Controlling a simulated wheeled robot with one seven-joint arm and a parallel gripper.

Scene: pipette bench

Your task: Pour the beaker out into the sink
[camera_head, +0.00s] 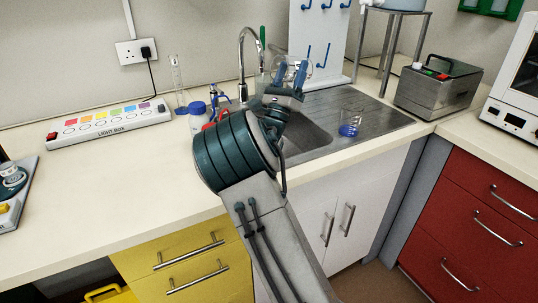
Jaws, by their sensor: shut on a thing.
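My gripper (290,76) is above the back left part of the sink (310,138), near the tap (243,50). Its blue fingers are shut on a clear glass vessel, which looks like the beaker (291,63); my gripper and wrist hide much of it. I cannot tell its tilt or whether liquid is in it. Another clear glass vessel (350,124) with blue liquid at its bottom stands on the steel drainboard right of the basin. My arm hides the left part of the basin.
A pegboard (322,35) with blue pegs stands behind the sink. Bottles with blue caps (197,114) and a glass cylinder (177,75) stand left of the tap. A steel bath (438,88) stands right. The left front counter is clear.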

